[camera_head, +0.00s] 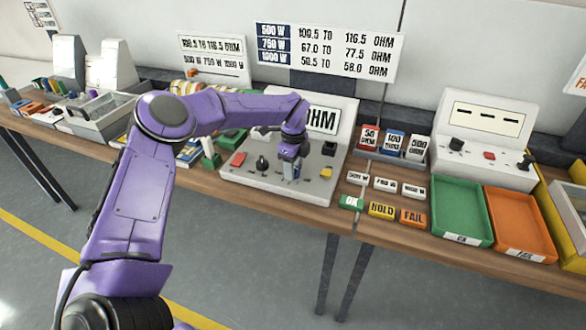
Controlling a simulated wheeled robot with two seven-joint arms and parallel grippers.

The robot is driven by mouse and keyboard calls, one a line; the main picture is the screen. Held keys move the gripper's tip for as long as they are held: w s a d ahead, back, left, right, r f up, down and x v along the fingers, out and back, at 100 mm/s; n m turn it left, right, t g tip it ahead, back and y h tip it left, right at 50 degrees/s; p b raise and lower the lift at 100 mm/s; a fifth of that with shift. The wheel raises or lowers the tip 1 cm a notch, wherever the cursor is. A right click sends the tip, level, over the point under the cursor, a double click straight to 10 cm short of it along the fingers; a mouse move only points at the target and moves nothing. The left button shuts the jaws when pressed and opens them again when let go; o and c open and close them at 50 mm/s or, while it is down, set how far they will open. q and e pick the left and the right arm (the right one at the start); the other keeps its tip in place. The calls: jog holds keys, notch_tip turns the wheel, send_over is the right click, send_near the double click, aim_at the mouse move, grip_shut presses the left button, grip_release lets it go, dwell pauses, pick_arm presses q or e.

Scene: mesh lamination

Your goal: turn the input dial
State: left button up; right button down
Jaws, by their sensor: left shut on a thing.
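A grey ohm meter console (235,178) stands on the bench, with its upright screen reading "OHM" (324,120) partly covered by my arm. My left gripper (291,172) points down onto the console's sloping panel, right of a black knob (262,164). It is shut on what appears to be the input dial, which is mostly hidden by the fingers. A red button (238,159) lies at the panel's left, and a yellow button (326,173) at its right. My right gripper is not in view.
Red, blue and grey ohm blocks (394,143) stand right of the console. Small wattage tags, OK, HOLD and FAIL blocks (382,210) lie in front. Green (461,240) and orange (521,254) trays and a second console (486,130) stand further right. My left arm crosses the bench's left part.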

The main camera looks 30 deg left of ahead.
pick_arm(q)
jog(key=m+b, duration=0.1)
jog(key=m, duration=0.6)
jog(key=shift+b, duration=0.4)
jog(key=m, duration=0.2)
jog(key=shift+m, duration=0.4)
jog(key=m, duration=0.3)
jog(key=shift+r+m, duration=0.1)
jog(key=shift+m, duration=0.3)
jog(key=m, duration=0.2)
jog(key=shift+m+p, duration=0.3)
jog(key=shift+p, duration=0.1)
jog(key=m+p, duration=0.1)
jog(key=m, duration=0.4)
jog(key=shift+m, duration=0.4)
jog(key=o, duration=1.1)
jog(key=shift+c, duration=0.2)
